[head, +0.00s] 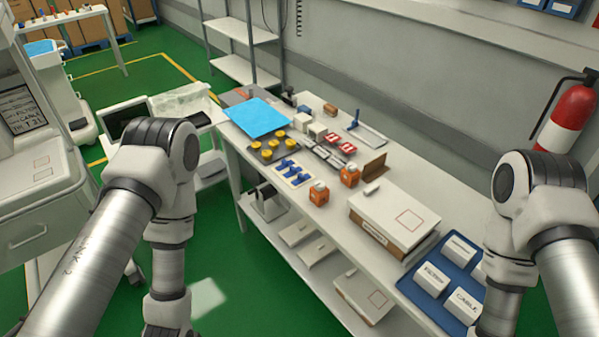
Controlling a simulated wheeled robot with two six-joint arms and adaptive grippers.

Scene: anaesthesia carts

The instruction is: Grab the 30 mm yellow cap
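Several small round yellow caps (267,154) sit in a cluster on the white workbench (325,220), on a dark surface just in front of a bright blue sheet (257,117). They look alike from here, and I cannot tell which one is the 30 mm cap. My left arm comes in from the left and bends down past the bottom edge; its gripper is out of the picture. My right arm comes in from the right and also runs down out of view. Neither arm is near the caps.
Near the caps lie blue parts (286,170) on a white plate, orange blocks (319,193) and red-white pieces (347,148). A large white box (394,216) and a blue tray (419,293) of labelled boxes fill the near bench. A fire extinguisher (568,116) hangs at right.

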